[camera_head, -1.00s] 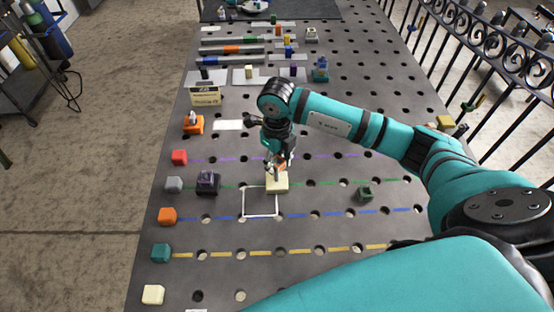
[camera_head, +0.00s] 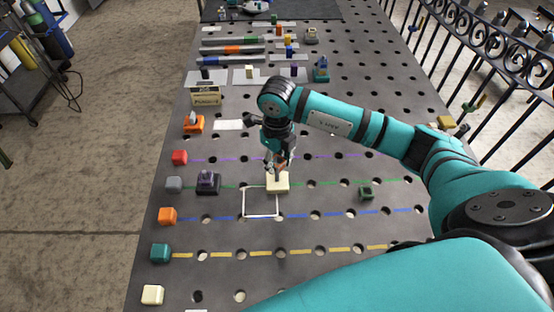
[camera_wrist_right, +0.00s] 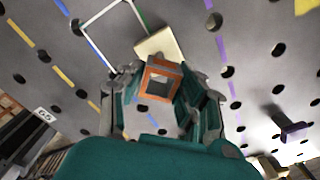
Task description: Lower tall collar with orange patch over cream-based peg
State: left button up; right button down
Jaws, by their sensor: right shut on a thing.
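My right gripper (camera_head: 278,164) is shut on the collar with the orange patch (camera_head: 282,168), just above or at the cream base of the peg (camera_head: 278,185). In the right wrist view my right gripper (camera_wrist_right: 160,100) has its fingers on both sides of the collar (camera_wrist_right: 161,68), which shows a square orange rim around a hollow. The cream base (camera_wrist_right: 160,42) lies close beyond it in that view. The peg's post is hidden, so I cannot tell whether the collar is around it. My left gripper is not in view.
A white outlined square (camera_head: 260,202) lies beside the cream base. An orange piece (camera_head: 193,122) stands farther back. Colored cubes line the left edge.

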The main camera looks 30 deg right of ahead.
jog(key=shift+f+b, duration=1.6)
jog(key=shift+f, duration=0.1)
jog(key=c, duration=0.8)
grip_release()
notch_tip(320, 180, up, 12)
